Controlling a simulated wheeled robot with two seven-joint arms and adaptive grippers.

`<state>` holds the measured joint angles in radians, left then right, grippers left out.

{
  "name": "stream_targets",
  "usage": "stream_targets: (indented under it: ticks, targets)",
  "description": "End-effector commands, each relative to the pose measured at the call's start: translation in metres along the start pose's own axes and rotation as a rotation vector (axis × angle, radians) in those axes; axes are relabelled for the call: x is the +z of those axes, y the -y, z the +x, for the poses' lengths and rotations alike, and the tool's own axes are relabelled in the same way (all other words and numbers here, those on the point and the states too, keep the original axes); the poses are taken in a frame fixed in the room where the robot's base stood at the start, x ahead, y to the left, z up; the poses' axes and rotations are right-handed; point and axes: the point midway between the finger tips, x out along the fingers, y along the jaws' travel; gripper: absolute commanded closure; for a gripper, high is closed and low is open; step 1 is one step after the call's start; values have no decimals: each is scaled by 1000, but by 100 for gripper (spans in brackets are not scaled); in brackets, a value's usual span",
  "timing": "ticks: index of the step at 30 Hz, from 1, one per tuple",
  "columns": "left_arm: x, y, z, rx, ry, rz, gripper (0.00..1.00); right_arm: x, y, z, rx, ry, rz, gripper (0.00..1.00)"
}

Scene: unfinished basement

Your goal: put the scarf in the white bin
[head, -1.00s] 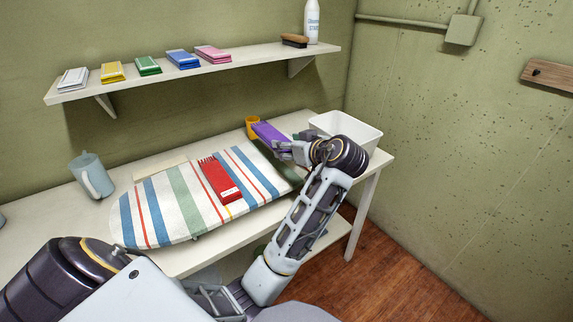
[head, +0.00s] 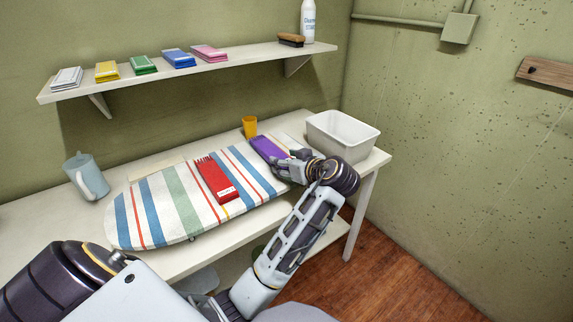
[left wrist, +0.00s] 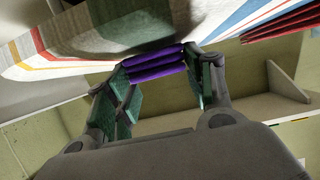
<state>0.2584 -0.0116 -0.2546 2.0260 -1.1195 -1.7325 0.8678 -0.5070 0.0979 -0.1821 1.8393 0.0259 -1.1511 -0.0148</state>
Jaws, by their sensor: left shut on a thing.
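A folded purple cloth (head: 270,149) is held in my left gripper (head: 284,164), close to the right end of the striped ironing board. In the left wrist view the same purple cloth (left wrist: 155,66) is pinched between the fingers (left wrist: 157,80). A folded red piece with a fringed end and a white label (head: 214,176), scarf-like, lies on the board; its edge shows in the left wrist view (left wrist: 285,25). The white bin (head: 343,135) stands on the table's right end, behind and right of my left gripper; the part of its inside that shows looks empty. My right gripper is not in view.
The striped ironing board (head: 182,207) covers much of the table (head: 95,218). A yellow cup (head: 249,127) stands behind the purple cloth, left of the bin. A blue-grey mug (head: 86,176) is at left. The shelf (head: 215,66) above holds several folded pieces, a brush and a bottle.

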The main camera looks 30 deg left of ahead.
Motion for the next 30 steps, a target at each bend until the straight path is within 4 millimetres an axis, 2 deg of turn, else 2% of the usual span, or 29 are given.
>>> stream_targets:
  ticks: [10, 11, 16, 30]
  targets:
    - [7, 0, 3, 1, 0, 0, 72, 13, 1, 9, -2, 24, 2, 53]
    - [7, 0, 3, 1, 1, 0, 46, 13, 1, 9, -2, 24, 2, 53]
    - [7, 0, 3, 1, 1, 0, 26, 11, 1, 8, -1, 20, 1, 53]
    - [6, 0, 3, 1, -1, -1, 26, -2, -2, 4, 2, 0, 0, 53]
